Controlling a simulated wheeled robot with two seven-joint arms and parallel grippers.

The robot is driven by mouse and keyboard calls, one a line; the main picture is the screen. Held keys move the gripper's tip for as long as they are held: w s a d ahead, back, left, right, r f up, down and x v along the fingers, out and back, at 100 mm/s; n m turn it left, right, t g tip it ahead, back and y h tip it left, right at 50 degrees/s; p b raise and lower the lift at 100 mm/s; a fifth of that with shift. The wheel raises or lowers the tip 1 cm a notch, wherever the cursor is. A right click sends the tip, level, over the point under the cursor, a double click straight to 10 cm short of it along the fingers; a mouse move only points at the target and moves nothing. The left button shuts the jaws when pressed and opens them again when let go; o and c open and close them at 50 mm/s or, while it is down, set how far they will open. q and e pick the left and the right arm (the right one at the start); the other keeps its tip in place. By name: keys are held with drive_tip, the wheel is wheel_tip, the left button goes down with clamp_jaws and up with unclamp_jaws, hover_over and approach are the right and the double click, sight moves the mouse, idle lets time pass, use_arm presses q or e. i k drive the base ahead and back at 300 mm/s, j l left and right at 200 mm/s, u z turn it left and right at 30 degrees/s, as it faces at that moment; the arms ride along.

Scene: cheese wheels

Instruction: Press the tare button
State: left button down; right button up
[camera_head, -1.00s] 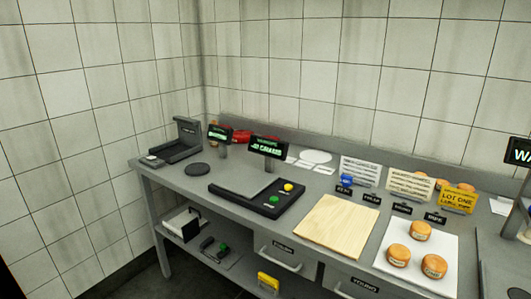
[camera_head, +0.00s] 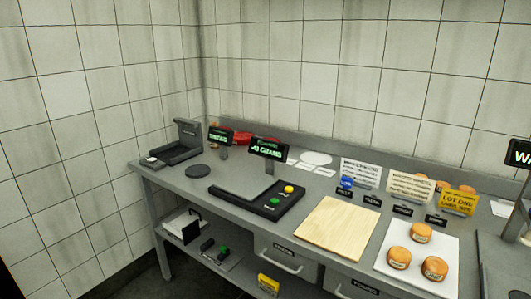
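A scale with a flat grey pan and black base (camera_head: 236,207) stands on the left half of the grey table. On the right part of its base are two round buttons, a yellow one (camera_head: 288,188) and a green one (camera_head: 274,202). I cannot read the small marks by them, so which one is the tare button is unclear. A black display (camera_head: 268,149) on a post behind the scale shows green text that looks like "-43 GRAMS". The pan looks empty. Neither of my grippers is in view.
A wooden board (camera_head: 335,228) lies right of the scale. Orange cheese wheels (camera_head: 421,232) sit on a white sheet (camera_head: 440,246) further right. Signs and a yellow card (camera_head: 458,201) stand behind.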

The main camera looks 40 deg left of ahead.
sight(274, 201)
drive_tip(key=i+l+u, duration=0.1)
drive_tip(key=i+u, duration=0.15)
drive_tip(key=i, duration=0.2)
drive_tip(key=i+l+u, duration=0.25)
drive_tip(key=i, duration=0.2)
drive_tip(key=i+l+u, duration=0.25)
drive_tip(key=i, duration=0.2)
